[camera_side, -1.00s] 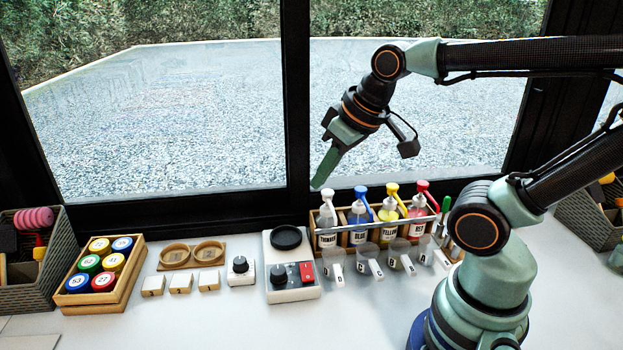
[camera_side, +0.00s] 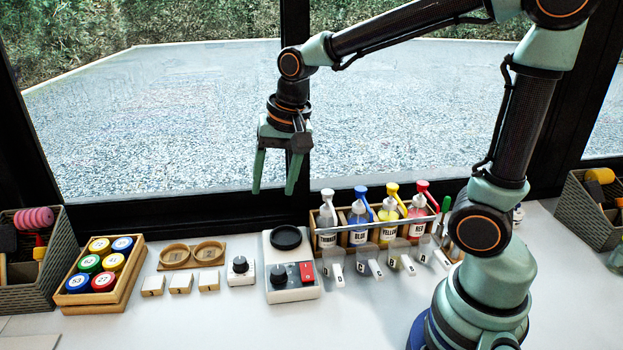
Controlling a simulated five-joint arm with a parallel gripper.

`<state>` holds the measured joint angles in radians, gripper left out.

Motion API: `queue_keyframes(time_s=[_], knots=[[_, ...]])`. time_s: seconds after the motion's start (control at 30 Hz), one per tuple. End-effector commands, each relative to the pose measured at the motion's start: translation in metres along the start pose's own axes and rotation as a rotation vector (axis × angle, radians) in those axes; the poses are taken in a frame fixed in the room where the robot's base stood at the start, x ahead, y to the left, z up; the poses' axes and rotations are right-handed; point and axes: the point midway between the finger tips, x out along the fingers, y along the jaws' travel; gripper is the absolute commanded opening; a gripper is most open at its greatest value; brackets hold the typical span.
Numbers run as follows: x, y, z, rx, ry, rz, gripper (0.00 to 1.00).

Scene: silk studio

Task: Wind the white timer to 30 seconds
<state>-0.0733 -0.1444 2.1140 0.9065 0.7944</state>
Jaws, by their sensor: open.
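The white timer (camera_side: 241,279) is a small white box with a black knob (camera_side: 239,264) on top. It stands on the table left of the larger white device. My gripper (camera_side: 273,192) is open and empty, pointing down with its two green fingers apart. It hangs well above the table, above and a little right of the timer in the picture. The mark on the knob is too small to read.
A white device (camera_side: 292,293) with a black knob, red switch and black round top stands right of the timer. Small blocks (camera_side: 181,284) lie left. A bottle rack (camera_side: 327,262) stands right, a wooden jar tray (camera_side: 127,288) far left. The front table (camera_side: 220,328) is clear.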

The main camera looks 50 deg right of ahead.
Motion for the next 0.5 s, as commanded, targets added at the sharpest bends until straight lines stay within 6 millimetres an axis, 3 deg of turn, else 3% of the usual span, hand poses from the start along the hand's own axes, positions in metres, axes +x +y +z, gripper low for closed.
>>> queue_keyframes(time_s=[0.2,0.5], knots=[[0.054,-0.03,-0.008,0.343,-0.072,0.094,0.6],[0.127,-0.053,-0.005,0.738,-0.098,0.223,0.6]])
